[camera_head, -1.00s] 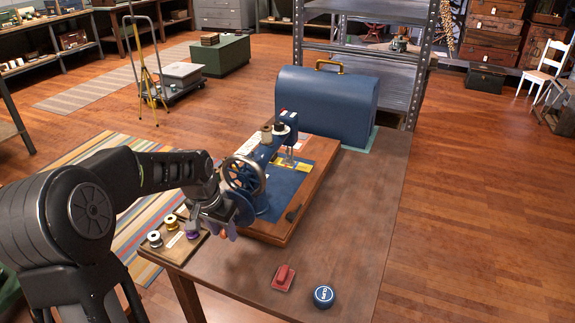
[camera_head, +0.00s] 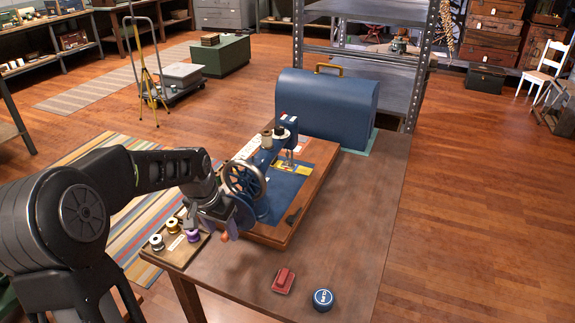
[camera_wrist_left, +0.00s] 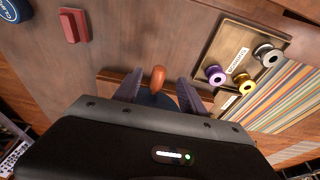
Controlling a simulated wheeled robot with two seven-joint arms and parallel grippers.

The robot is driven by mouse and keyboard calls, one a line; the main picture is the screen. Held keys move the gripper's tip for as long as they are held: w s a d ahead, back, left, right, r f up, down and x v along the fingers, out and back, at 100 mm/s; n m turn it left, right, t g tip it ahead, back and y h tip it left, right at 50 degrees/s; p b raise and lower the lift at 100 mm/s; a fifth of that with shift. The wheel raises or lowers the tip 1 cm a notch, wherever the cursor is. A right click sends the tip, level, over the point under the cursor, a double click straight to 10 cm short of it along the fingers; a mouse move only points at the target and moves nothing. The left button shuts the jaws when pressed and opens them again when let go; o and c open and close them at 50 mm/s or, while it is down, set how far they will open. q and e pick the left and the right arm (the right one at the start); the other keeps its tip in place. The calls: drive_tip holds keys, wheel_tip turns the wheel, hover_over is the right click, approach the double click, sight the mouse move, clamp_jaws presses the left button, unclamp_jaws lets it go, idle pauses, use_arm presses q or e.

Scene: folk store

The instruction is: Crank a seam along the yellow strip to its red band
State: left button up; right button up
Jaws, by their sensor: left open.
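A blue hand-crank sewing machine (camera_head: 262,192) stands on a wooden base with a blue bed on the table. Its spoked handwheel (camera_head: 245,180) faces my left arm. The yellow strip (camera_head: 289,169) lies on the bed under the needle end; its red band is too small to make out. My left gripper (camera_head: 220,234) is low beside the handwheel, fingers pointing down. In the left wrist view the orange-brown crank handle (camera_wrist_left: 157,78) stands between the two open, purple-grey fingers (camera_wrist_left: 159,88), with gaps visible at both sides. My right gripper is not in view.
A bobbin tray (camera_head: 176,252) with spools sits at the table's left corner. A red block (camera_head: 283,280) and a round blue tin (camera_head: 323,299) lie near the front edge. A blue domed case (camera_head: 327,105) stands behind the machine. The table's right side is clear.

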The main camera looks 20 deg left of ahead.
use_arm(q)
drive_tip(key=p+v, duration=0.4)
drive_tip(key=v, duration=0.2)
drive_tip(key=shift+r, duration=0.25)
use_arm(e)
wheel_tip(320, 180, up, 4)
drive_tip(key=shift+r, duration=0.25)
